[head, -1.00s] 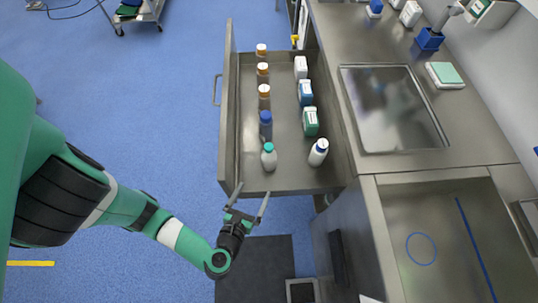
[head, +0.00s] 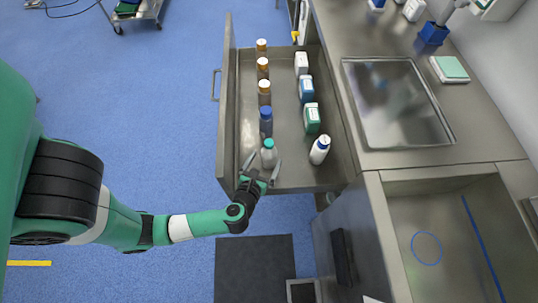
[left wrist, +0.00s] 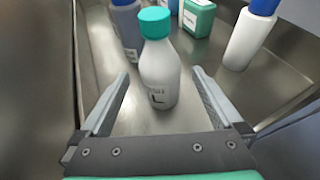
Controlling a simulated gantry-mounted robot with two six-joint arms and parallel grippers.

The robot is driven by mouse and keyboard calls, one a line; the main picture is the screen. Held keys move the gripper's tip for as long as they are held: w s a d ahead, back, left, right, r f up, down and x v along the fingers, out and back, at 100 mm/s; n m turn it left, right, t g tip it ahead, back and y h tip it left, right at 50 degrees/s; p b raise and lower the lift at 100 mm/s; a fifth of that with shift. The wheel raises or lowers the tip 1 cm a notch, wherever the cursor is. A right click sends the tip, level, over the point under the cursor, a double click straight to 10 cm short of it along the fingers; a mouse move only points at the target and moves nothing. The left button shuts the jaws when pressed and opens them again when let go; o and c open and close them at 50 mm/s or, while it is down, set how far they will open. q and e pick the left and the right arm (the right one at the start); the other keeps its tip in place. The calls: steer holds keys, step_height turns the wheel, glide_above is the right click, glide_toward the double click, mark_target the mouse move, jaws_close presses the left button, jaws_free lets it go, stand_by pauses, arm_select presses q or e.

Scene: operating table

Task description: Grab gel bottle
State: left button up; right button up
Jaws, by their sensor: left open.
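A grey-white bottle with a teal cap (head: 269,155) stands upright in the open metal drawer, near its front end. In the left wrist view this bottle (left wrist: 159,72) stands between and just beyond the fingers, with dark lettering on its label. Which bottle is the gel bottle I cannot tell for sure. My left gripper (head: 262,166) is open around the near side of the teal-capped bottle, and its fingers (left wrist: 160,105) show a gap on both sides of it. My right gripper is in neither view.
The drawer walls stand close on the left and front. A steel counter (head: 470,120) lies right.

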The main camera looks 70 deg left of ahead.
arm_select(q)
steer(key=shift+x, duration=0.9)
steer(key=shift+w+a+f+b, duration=0.2)
steer(key=shift+w+a+b, duration=0.05)
steer(key=shift+a+b, duration=0.05)
steer(key=shift+c, duration=0.2)
jaws_close()
step_height(320, 180, up, 9)
steer(key=p, duration=0.6)
steer(key=shift+r, duration=0.6)
